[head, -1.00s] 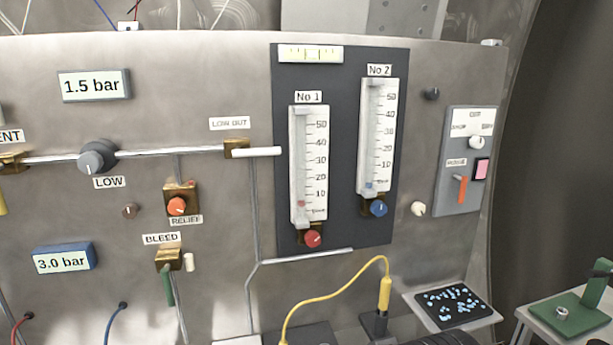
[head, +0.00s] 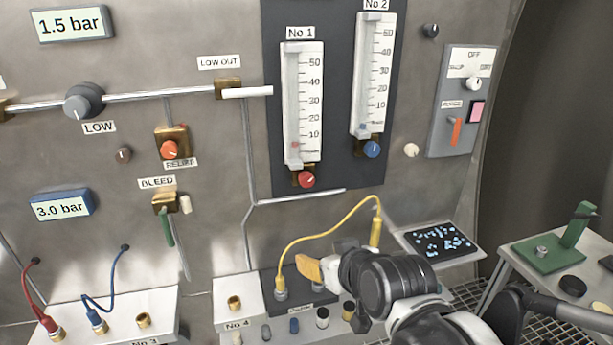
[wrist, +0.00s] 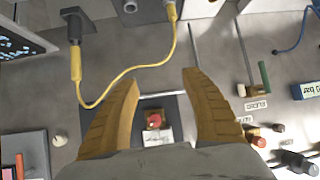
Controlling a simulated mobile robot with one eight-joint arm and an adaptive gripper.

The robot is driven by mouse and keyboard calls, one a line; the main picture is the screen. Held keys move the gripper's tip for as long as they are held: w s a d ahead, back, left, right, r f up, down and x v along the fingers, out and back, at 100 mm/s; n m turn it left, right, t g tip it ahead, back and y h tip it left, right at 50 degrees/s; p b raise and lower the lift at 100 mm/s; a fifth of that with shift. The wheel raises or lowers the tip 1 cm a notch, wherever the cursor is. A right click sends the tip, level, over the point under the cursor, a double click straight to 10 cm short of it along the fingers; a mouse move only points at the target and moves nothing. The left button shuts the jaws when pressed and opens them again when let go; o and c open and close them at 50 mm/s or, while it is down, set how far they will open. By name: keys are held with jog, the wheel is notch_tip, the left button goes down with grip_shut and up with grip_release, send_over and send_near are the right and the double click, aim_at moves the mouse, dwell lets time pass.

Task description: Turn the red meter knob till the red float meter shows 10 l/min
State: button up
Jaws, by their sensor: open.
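The red meter knob (head: 306,179) sits at the foot of the No 1 float meter (head: 303,100) on the dark panel. Its small reddish float (head: 295,146) stands low in the tube, a little below the 10 mark. My gripper (head: 308,268) is below the panel in the head view, apart from the knob, with its yellow fingers toward the wall. In the wrist view my gripper (wrist: 160,82) is open and empty. There the red knob (wrist: 153,120) shows between the fingers, farther off, and the meter above it is mostly hidden by my gripper.
The No 2 meter (head: 372,75) with its blue knob (head: 372,149) is close on the right. A yellow cable (head: 322,238) arches near my gripper, between the knob and the lower sockets. A black tray with blue bits (head: 437,241) juts out at right.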

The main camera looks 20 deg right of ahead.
aim_at(308, 181)
jog(key=w+r+t, duration=0.2)
jog(key=w, duration=0.4)
jog(key=w+d+r+t, duration=0.1)
jog(key=w+r+t, duration=0.1)
jog(key=w, duration=0.5)
jog(key=w+d+r+t+h+b, duration=0.1)
jog(key=w+r+t, duration=0.1)
jog(key=w, duration=0.4)
jog(key=shift+w+d+r+t, duration=0.15)
jog(key=shift+w+r+t, duration=0.2)
jog(key=shift+t, duration=0.15)
jog(key=shift+s, duration=0.1)
jog(key=c, duration=1.2)
